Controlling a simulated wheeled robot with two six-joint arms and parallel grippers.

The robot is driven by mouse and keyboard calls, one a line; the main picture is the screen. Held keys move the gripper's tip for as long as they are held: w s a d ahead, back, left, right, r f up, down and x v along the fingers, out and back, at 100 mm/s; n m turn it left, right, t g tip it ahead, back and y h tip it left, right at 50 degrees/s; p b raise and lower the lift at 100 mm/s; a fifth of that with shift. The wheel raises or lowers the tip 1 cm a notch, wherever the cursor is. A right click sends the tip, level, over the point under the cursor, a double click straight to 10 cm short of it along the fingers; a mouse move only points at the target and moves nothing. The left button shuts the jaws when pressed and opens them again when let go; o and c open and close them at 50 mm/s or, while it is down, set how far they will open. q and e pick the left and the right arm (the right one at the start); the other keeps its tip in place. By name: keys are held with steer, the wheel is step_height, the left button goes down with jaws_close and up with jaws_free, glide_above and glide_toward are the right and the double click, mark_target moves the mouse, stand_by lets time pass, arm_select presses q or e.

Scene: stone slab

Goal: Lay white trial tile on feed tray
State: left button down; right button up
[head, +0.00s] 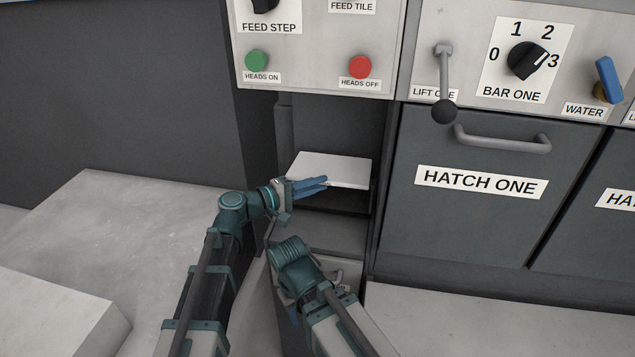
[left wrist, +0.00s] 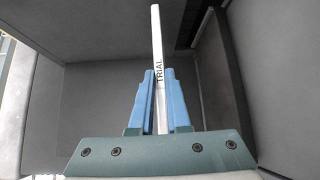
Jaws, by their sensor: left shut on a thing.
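The white trial tile (head: 335,167) is a flat, pale plate at the mouth of the recess left of hatch one. My left gripper (head: 312,186) is shut on its near left edge, and the tile looks about level. In the left wrist view the tile (left wrist: 157,50) shows edge-on with the word TRIAL, between the blue fingers of my left gripper (left wrist: 158,102). A grey ledge (head: 330,236) lies in the recess below the tile; I cannot tell whether it is the feed tray. My right gripper (head: 293,314) is low, mostly hidden behind its own arm.
The control panel (head: 315,50) with green and red buttons overhangs the recess. The hatch one door (head: 480,195) stands shut to the right, with its handle (head: 503,140). A stone slab (head: 135,225) lies at left, with a paler block (head: 55,315) in front.

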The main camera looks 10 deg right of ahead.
arm_select(q)
steer(key=shift+f, duration=0.1)
step_height(320, 180, down, 7)
steer(key=b, duration=0.7)
steer(key=shift+f+b, duration=0.2)
steer(key=shift+b, duration=0.15)
steer(key=c, duration=0.8)
jaws_free()
steer(key=p+v, duration=0.1)
steer(key=v, duration=1.2)
steer(key=shift+s+a, duration=0.2)
steer(key=shift+a, duration=0.15)
steer(key=shift+s, duration=0.1)
